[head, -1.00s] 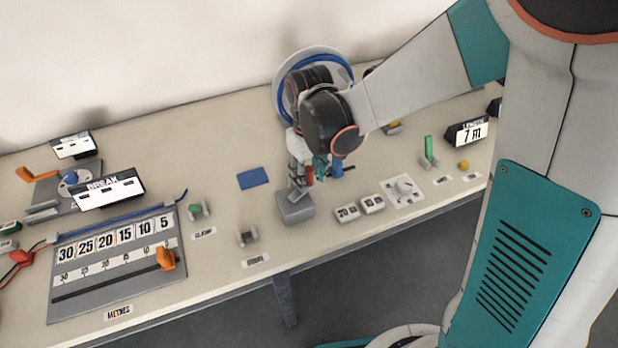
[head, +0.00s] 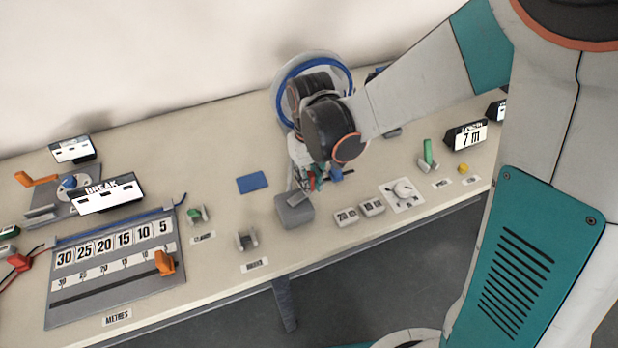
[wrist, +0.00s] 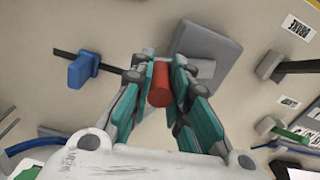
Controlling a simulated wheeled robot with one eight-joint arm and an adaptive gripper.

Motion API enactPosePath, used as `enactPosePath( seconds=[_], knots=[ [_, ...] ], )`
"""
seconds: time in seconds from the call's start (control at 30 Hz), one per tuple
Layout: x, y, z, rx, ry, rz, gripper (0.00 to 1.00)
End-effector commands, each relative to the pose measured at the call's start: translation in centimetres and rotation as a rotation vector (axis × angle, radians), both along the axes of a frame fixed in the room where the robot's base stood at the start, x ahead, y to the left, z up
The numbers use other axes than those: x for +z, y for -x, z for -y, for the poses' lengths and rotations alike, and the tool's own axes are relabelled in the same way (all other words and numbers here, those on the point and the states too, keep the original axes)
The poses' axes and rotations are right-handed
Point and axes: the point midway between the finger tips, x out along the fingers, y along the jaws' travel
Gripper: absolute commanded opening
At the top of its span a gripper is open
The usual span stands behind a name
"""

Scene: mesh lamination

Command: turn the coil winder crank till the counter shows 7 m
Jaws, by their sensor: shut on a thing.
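The coil winder shows in the head view as a pale round disc with a blue ring (head: 281,92), partly hidden behind my wrist. My gripper (head: 314,182) is low in front of it, beside a grey block (head: 295,211). In the wrist view my gripper (wrist: 160,84) is shut around the red crank handle (wrist: 159,88), with teal fingers on both sides. A grey base plate (wrist: 205,43) lies beyond the handle. A dark display (head: 467,137) at the right reads 7 m.
The brake lever (head: 246,240) and the green lever (head: 196,216) stand left of the grey block.

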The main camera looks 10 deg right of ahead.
Motion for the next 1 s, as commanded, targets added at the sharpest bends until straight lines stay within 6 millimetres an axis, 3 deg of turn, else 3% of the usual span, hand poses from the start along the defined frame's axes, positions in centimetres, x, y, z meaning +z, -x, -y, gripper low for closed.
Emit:
enactPosePath(
  seconds=[0.17,0.2,0.27,0.3,0.73,0.93,1.0],
  knots=[
    [0.0,0.0,0.0,0.001,0.0,0.0,0.0],
    [0.0,0.0,0.0,0.001,0.0,0.0,0.21],
    [0.0,0.0,0.0,0.001,0.0,0.0,0.34],
    [0.0,0.0,0.0,0.001,0.0,0.0,0.37],
    [0.0,0.0,0.0,0.009,0.0,0.0,0.38],
    [0.0,-0.5,-0.4,0.119,0.0,0.0,0.38],
    [1.8,-0.5,-0.4,0.127,0.0,0.0,0.38]
  ],
)
